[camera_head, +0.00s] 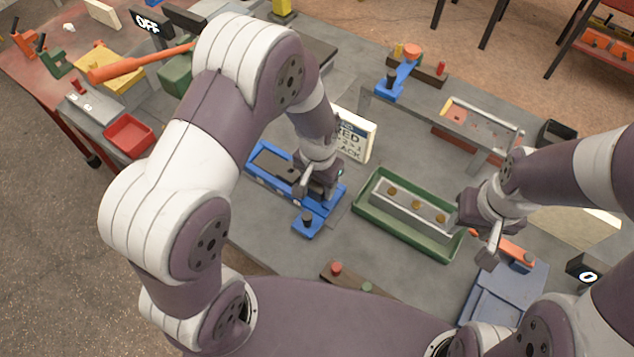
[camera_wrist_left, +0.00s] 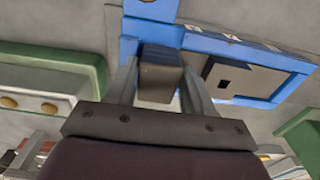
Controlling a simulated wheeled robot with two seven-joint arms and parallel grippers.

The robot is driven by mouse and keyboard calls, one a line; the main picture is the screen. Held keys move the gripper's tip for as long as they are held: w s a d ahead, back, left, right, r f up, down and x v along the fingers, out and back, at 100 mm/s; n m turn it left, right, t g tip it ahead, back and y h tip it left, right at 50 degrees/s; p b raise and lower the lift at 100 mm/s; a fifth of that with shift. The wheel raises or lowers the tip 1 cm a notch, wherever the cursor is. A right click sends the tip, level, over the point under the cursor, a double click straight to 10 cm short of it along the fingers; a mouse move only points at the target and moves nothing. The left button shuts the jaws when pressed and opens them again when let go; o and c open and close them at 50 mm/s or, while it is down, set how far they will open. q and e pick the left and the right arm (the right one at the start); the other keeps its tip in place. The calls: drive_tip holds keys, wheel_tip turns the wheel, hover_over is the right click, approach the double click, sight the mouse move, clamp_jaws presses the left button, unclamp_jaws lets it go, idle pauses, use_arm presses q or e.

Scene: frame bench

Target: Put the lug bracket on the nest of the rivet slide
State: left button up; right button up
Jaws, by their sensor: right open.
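The rivet slide is the blue fixture (camera_head: 262,160) left of centre on the bench; in the left wrist view its blue frame (camera_wrist_left: 210,42) holds a grey plate with a dark square hole. My left gripper (camera_head: 318,188) is over its right part, its fingers against both sides of a dark grey block (camera_wrist_left: 160,72) on the slide. The long grey piece with three brass studs (camera_head: 388,204), which looks like the lug bracket, lies in a green tray (camera_head: 433,250). My right gripper (camera_head: 478,240) is open at the tray's right end; its fingertips are partly unclear.
A white sign (camera_head: 357,133) stands behind the slide. A blue-grey fixture (camera_head: 500,293) is at front right, with an orange bar near it. A red bin (camera_head: 128,133) and an orange-handled tool (camera_head: 135,64) are at left. Bare bench shows between slide and tray.

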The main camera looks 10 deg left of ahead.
use_arm(q)
drive_tip(key=shift+s+f, duration=0.7)
drive_tip(key=shift+f, duration=0.05)
drive_tip(key=r, duration=0.2)
drive_tip(key=w+r, duration=0.1)
drive_tip(key=r, duration=0.4)
drive_tip(key=shift+w+d, duration=0.35)
wheel_tip(320, 180, up, 6)
drive_tip(key=s+a+n+t, duration=0.1)
drive_tip(key=s+a+n, duration=0.2)
drive_tip(key=s+a, duration=0.4)
drive_tip(key=shift+s+a+n, duration=0.35)
drive_tip(key=shift+s+n, duration=0.05)
drive_tip(key=shift+s, duration=0.55)
